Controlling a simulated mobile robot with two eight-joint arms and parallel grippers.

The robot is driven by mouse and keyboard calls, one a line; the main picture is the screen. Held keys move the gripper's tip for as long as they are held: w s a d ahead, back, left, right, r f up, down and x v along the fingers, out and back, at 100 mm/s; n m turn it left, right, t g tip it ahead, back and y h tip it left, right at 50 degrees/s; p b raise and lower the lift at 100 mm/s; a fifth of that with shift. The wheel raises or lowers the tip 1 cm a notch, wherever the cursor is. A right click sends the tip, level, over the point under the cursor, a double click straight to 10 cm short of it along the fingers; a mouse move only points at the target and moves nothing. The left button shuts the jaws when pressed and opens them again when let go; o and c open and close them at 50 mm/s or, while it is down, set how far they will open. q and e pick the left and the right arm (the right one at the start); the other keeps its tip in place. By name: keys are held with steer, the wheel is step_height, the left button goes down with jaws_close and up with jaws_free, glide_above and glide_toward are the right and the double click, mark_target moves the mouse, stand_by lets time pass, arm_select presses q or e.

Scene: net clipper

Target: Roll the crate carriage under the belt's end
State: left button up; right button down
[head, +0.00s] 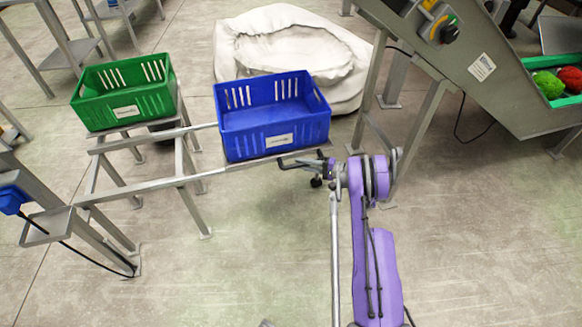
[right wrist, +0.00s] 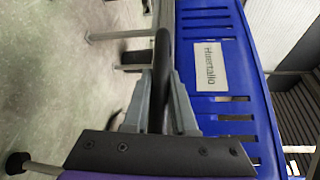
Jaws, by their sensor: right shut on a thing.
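The blue crate (head: 272,128), empty with a white label, sits on a flat grey carriage plate (head: 240,163) at the right end of two rails. It also fills the right half of the right wrist view (right wrist: 219,30). A dark handle bar (head: 294,163) sticks out at the plate's front right. My right gripper (head: 324,165) is shut on this handle; in the right wrist view its grey fingers (right wrist: 160,103) close around the dark bar. The sloping conveyor (head: 470,62) stands to the right, apart from the crate. My left gripper is not in view.
An empty green crate (head: 125,97) sits at the rails' left end. The rail frame (head: 135,187) stands on several legs. A white sack (head: 290,45) lies behind the blue crate. Conveyor legs (head: 408,135) stand right of it. The front floor is clear.

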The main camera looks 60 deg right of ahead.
steer(key=shift+s+d, duration=0.55)
steer(key=shift+d, duration=0.25)
steer(key=c, duration=0.7)
jaws_free()
steer(key=shift+s+d, duration=0.1)
steer(key=shift+c, duration=0.2)
steer(key=p+v, duration=0.1)
steer(key=v, duration=0.9)
steer(key=shift+s+p, duration=0.4)
